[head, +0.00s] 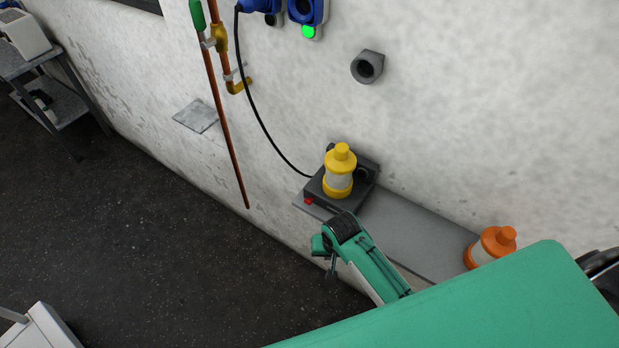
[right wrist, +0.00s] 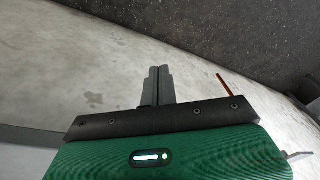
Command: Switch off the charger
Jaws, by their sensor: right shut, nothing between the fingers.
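The charger (head: 322,190) is a dark box on a grey wall shelf in the head view. A red switch (head: 308,201) shows on its near left edge. My left gripper is not in view.
An orange drum (head: 491,246) stands at the right of the shelf (head: 415,232). A copper pipe (head: 222,115) runs down the wall left of the charger. Blue sockets (head: 307,12) with a green light sit above. The dark floor (head: 150,240) at left is mostly clear.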

